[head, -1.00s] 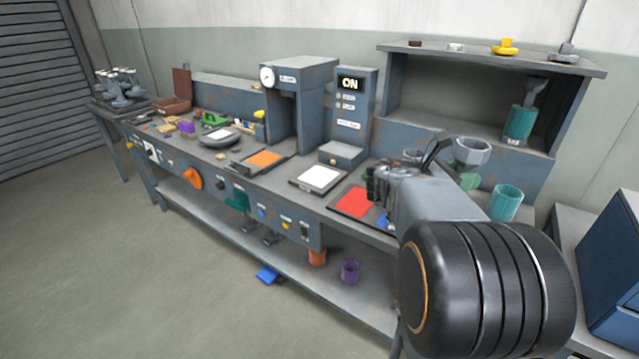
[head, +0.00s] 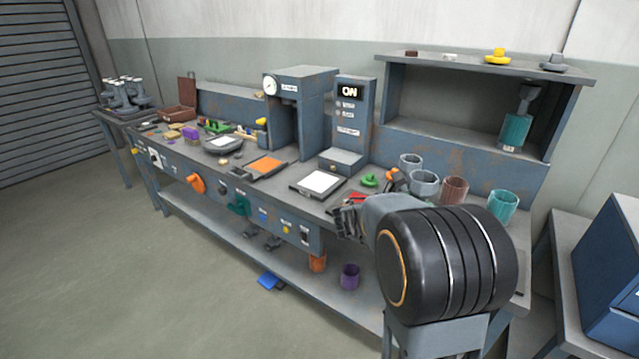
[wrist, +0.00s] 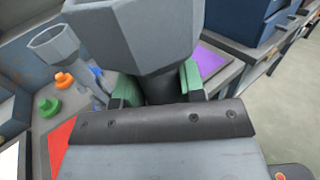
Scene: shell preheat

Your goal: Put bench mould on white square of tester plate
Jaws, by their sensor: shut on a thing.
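The bench mould (wrist: 135,30) is a grey, faceted cup, large in the wrist view. My gripper (wrist: 157,86) is shut on its narrower lower part, with green pads on both sides. In the head view my arm hides the jaws and the held mould. The white square (head: 319,181) lies on the dark tester plate (head: 311,196), in front of the tester block with the ON display (head: 349,92). It is clear, and the held mould is apart from it. A white area (wrist: 8,162) shows at the left edge of the wrist view.
A red square (wrist: 60,145) and a purple square (wrist: 212,62) lie on the bench. Green (head: 369,181) and orange (head: 392,175) knobbed pieces stand behind my arm. Grey (head: 424,185), brown (head: 454,190) and teal (head: 503,205) cups stand farther right. A shelf (head: 490,68) overhangs the back.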

